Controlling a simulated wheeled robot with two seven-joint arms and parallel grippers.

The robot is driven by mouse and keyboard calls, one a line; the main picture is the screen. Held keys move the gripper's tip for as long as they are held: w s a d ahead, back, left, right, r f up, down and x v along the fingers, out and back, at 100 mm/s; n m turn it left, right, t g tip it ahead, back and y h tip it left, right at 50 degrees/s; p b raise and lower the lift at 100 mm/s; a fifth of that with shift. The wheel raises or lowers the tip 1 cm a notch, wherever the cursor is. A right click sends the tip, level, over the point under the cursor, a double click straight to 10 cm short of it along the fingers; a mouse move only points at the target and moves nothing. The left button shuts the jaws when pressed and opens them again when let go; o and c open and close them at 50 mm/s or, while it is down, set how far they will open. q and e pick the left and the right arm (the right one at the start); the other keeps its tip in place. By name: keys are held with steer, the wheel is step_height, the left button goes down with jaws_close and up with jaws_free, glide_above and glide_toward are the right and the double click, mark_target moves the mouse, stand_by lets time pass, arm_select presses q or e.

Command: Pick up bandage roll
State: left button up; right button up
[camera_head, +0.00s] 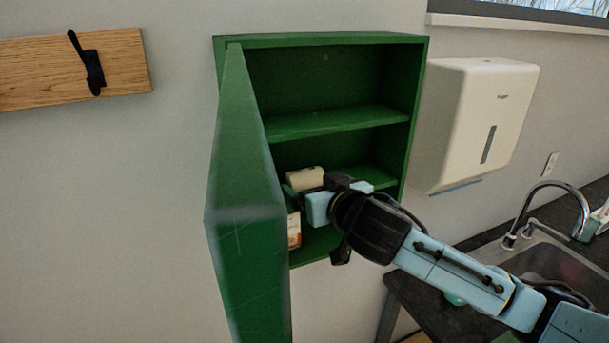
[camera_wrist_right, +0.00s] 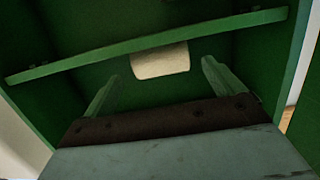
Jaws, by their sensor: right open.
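The bandage roll (camera_head: 305,179) is a cream, rounded piece inside the green wall cabinet. In the head view it shows just above my right gripper (camera_head: 303,200), which reaches into the cabinet from the right. In the right wrist view the roll (camera_wrist_right: 160,64) shows beyond the space between the two fingers of my right gripper (camera_wrist_right: 160,72). The fingers are spread apart, with nothing between them. A green shelf edge (camera_wrist_right: 150,45) crosses in front of the roll's upper part. My left gripper is not in view.
The cabinet door (camera_head: 240,200) stands open at the left, close to my right gripper. A white and orange box (camera_head: 294,230) stands low in the cabinet, partly hidden. A shelf (camera_head: 335,122) spans above. A white dispenser (camera_head: 480,120) hangs at the right, above a sink counter.

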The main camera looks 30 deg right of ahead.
mark_target(302, 175)
steer(key=shift+w+f, duration=0.2)
steer(key=shift+w, duration=0.75)
steer(key=shift+w+d+f+p, duration=0.15)
steer(key=shift+w+p, duration=0.4)
steer(key=shift+w, duration=0.65)
steer(key=shift+w+a+f+p, duration=0.15)
steer(key=shift+w+p, duration=0.4)
steer(key=shift+w, duration=0.6)
steer(key=shift+w+d+f, duration=0.1)
steer(key=shift+w+f, duration=0.1)
steer(key=shift+w, duration=0.1)
steer(key=c, duration=1)
steer(key=shift+r, duration=0.1)
